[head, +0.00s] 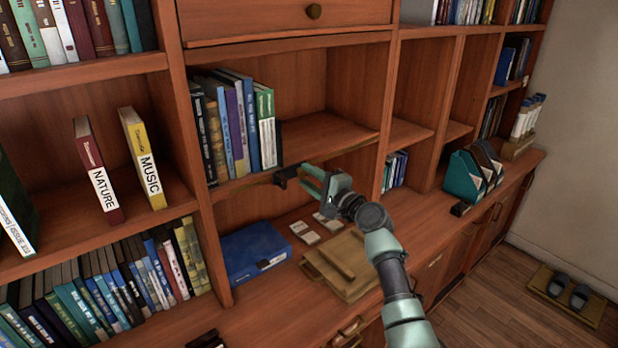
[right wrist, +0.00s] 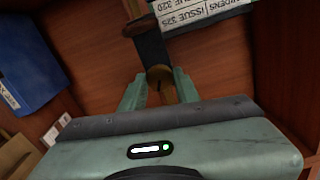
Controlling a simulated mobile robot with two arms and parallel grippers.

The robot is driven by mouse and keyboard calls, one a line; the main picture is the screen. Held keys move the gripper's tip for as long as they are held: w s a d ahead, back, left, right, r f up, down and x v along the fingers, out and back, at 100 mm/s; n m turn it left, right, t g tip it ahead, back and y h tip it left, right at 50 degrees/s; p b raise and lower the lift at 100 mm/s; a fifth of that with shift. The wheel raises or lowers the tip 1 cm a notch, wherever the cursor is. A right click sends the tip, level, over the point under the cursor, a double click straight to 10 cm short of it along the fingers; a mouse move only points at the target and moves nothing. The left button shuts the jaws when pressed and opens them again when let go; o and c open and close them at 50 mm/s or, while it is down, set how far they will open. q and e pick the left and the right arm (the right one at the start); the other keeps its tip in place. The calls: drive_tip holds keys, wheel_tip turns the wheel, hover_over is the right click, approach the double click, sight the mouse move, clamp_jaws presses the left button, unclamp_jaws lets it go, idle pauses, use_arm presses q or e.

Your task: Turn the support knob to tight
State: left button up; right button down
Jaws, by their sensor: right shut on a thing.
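The support knob (right wrist: 159,76) is a small brass piece at the end of a black bracket (right wrist: 150,48) in the right wrist view. In the head view the dark bracket (head: 284,177) sits at the front edge of the middle shelf, under the upright books. My right gripper (head: 312,178) reaches it from the right, just below the shelf edge. In the right wrist view the green fingers of my right gripper (right wrist: 159,88) are shut on the knob, one on each side. Whether the knob is tight cannot be told. My left gripper is not in view.
Several upright books (head: 236,125) stand on the shelf above. A blue box file (head: 254,252), white cards (head: 304,232) and a wooden board (head: 345,268) lie on the counter below. The shelf's right part is bare.

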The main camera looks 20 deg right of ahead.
drive_tip(key=c, duration=1)
unclamp_jaws()
drive_tip(key=shift+c, duration=0.2)
drive_tip(key=b+v, duration=0.1)
drive_tip(key=v, duration=0.7)
drive_tip(key=shift+b, duration=0.4)
drive_tip(key=shift+w, duration=0.1)
